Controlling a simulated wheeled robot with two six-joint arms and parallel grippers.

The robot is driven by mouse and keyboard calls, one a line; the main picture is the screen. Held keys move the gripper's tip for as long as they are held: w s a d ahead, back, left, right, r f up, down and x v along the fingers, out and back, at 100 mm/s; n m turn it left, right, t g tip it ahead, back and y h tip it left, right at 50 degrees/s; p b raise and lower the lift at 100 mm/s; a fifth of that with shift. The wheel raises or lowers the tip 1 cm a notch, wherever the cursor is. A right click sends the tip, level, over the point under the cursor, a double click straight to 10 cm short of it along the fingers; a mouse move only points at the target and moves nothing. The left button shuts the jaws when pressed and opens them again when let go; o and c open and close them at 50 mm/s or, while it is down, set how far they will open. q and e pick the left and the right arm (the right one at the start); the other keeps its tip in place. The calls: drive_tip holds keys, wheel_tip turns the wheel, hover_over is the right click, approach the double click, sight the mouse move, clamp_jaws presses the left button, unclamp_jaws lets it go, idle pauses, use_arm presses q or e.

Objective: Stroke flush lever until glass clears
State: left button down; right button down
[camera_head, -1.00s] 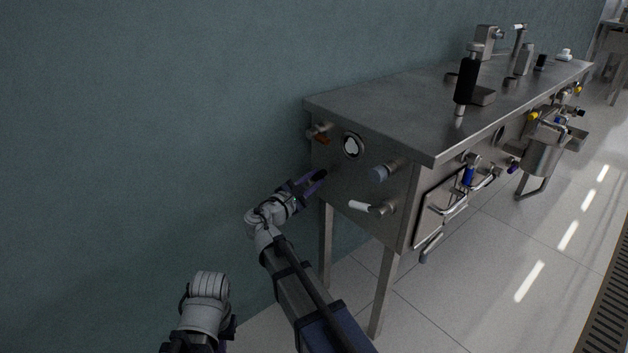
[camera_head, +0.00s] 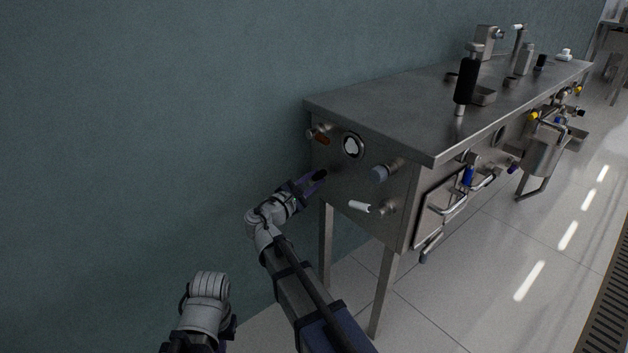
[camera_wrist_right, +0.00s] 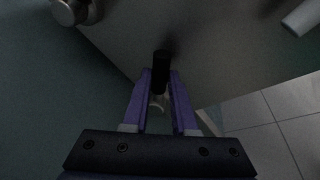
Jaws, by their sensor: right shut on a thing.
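The flush lever's black grip (camera_head: 320,175) stands out from the end panel of the steel cabinet. My right gripper (camera_head: 312,181) is shut on it. In the right wrist view the black grip (camera_wrist_right: 161,68) sits between the two purple fingers, with a pale metal part below it. A round sight glass (camera_head: 352,146) is set in the end panel, above and right of the gripper; it shows white with a dark shape inside. Part of my left arm shows at the lower left, but its fingers are out of sight.
On the same panel are a brown-handled valve (camera_head: 319,136), a blue-grey knob (camera_head: 380,173) and a white-handled tap (camera_head: 360,206), close to my gripper. The steel worktop (camera_head: 400,115) carries a black-handled tool (camera_head: 466,80). A teal wall runs along the left.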

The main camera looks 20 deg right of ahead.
idle(0.3)
drive_tip(key=f+m+b, duration=0.1)
drive_tip(key=m+b, duration=0.1)
drive_tip(key=s+f+m+h+b, duration=0.1)
drive_tip(key=m+b, duration=0.1)
drive_tip(key=b, duration=0.1)
drive_tip(key=shift+s+d+f, duration=0.1)
drive_tip(key=shift+d+f, duration=0.1)
drive_tip(key=shift+f, duration=0.15)
drive_tip(key=shift+s+f+m+h+b, duration=0.1)
drive_tip(key=shift+f+m+h+b, duration=0.25)
drive_tip(key=shift+m+b, duration=0.45)
drive_tip(key=shift+f+m+h+b, duration=0.3)
drive_tip(key=shift+m+b, duration=0.2)
drive_tip(key=shift+m, duration=0.65)
drive_tip(key=shift+s+f+m+h+b, duration=0.1)
drive_tip(key=shift+f+m+h+b, duration=0.2)
drive_tip(key=shift+m+b, duration=0.5)
drive_tip(key=shift+m, duration=0.25)
drive_tip(key=c, duration=0.7)
unclamp_jaws()
drive_tip(key=b+v, duration=0.1)
drive_tip(key=v, duration=0.6)
drive_tip(key=shift+s+a, duration=0.2)
drive_tip(key=shift+a, duration=0.15)
